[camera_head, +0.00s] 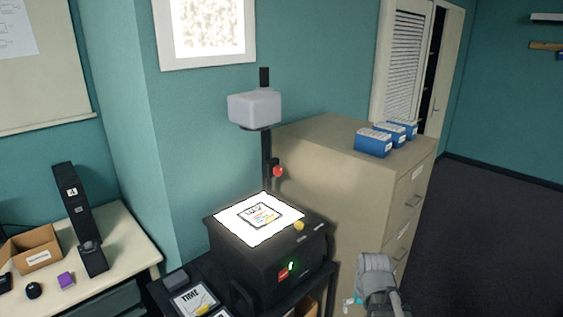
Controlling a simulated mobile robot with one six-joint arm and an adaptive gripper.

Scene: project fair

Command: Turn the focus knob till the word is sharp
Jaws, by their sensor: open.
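The overhead projector (268,262) is a black box with a brightly lit top, on a dark stand. A transparency (260,215) with a dark frame and small print lies on the lit top. A post rises behind it to a pale grey projector head (255,108). The red focus knob (278,171) sits on the post below the head. The white screen (209,28) on the wall shows only a mottled blur, with no readable word; its top is cut off. My gripper (352,301) is open at the bottom edge, low and right of the projector, apart from the knob.
A beige filing cabinet (330,165) stands close behind and right of the projector, with several blue boxes (373,143) on top. Framed sheets (193,300) lie on the dark stand. A left desk (128,236) holds a cardboard box (32,252). Open floor lies right.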

